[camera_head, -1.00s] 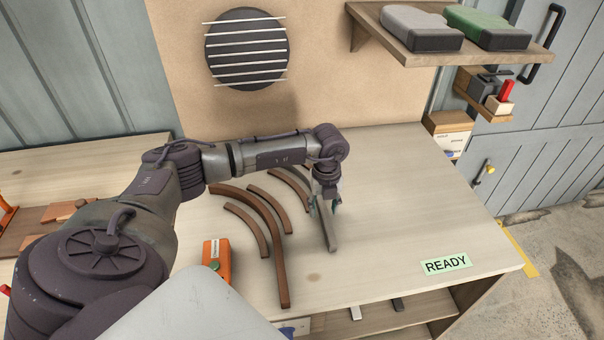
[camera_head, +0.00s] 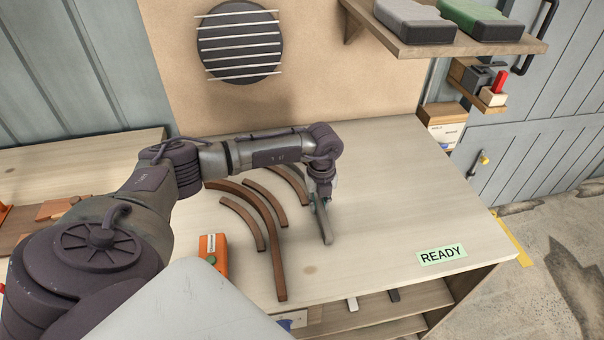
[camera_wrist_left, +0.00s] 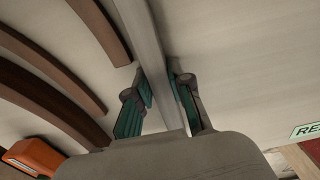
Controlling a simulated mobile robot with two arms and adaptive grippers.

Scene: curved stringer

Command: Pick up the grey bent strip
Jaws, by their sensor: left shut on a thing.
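The grey bent strip (camera_head: 325,223) is at the middle of the light wooden workbench, right of several brown curved strips. Its front end shows below my left gripper (camera_head: 318,200), and the rest is partly hidden by the gripper. In the left wrist view the strip (camera_wrist_left: 152,60) runs between the two green-padded fingers of my left gripper (camera_wrist_left: 160,92), which are shut on it. I cannot tell whether the strip is lifted off the bench. My right gripper is not in view.
Brown curved strips (camera_head: 277,262) lie just left of the grey strip. An orange box-shaped tool (camera_head: 213,258) stands near the front edge. A green READY label (camera_head: 442,254) lies at the front right. The bench's right side (camera_head: 400,190) is clear. A shelf (camera_head: 420,45) overhangs at the back right.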

